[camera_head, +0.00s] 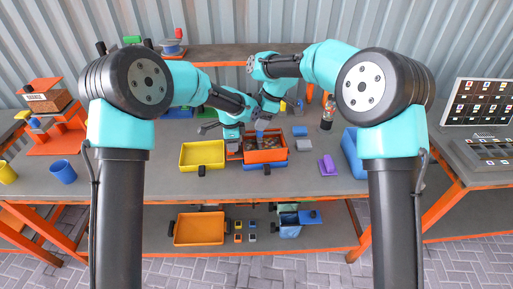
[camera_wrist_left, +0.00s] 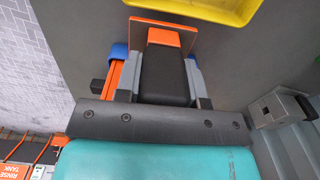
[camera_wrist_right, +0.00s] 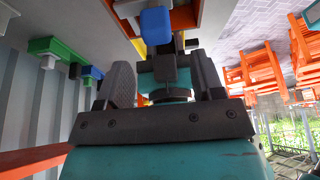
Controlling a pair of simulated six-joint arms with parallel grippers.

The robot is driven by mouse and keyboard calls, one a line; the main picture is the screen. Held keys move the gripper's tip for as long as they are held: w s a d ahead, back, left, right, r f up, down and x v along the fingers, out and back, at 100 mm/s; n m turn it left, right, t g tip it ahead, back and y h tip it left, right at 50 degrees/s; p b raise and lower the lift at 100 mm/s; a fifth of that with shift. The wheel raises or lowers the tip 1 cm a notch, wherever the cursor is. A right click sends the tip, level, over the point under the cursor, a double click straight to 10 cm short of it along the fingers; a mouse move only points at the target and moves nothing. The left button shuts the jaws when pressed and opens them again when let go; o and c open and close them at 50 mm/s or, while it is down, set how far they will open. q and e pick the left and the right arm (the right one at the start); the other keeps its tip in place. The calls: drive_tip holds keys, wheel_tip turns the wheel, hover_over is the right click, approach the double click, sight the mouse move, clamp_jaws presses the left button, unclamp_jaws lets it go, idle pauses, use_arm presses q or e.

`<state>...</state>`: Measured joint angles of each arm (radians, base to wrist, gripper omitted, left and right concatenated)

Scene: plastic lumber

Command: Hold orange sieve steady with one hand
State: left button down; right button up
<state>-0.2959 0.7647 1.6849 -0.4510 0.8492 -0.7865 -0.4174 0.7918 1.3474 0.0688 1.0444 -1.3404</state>
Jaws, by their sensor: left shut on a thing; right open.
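The orange sieve (camera_head: 283,155) stands on the worktable over a blue tray (camera_head: 265,166), with dark bits inside. In the left wrist view its orange side (camera_wrist_left: 175,30) and black handle (camera_wrist_left: 165,75) show. My left gripper (camera_head: 236,146) is at the sieve's left side; its fingers (camera_wrist_left: 163,62) are shut on the black handle. My right gripper (camera_head: 262,118) is above the sieve, open. In the right wrist view a blue block-like piece (camera_wrist_right: 155,24) shows just beyond its fingers (camera_wrist_right: 165,65); whether they touch it is hard to tell.
A yellow tray (camera_head: 202,155) sits left of the sieve. A grey block (camera_head: 304,145), a blue block (camera_head: 299,131), a purple piece (camera_head: 328,165) and a bottle (camera_head: 327,113) are to the right. A blue cup (camera_head: 63,171) stands far left.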

drive_tip(key=shift+r, duration=1.25)
use_arm(q)
drive_tip(key=c, duration=0.6)
unclamp_jaws()
drive_tip(key=shift+c, duration=0.2)
drive_tip(key=shift+r, duration=3.75)
drive_tip(key=shift+r, duration=0.15)
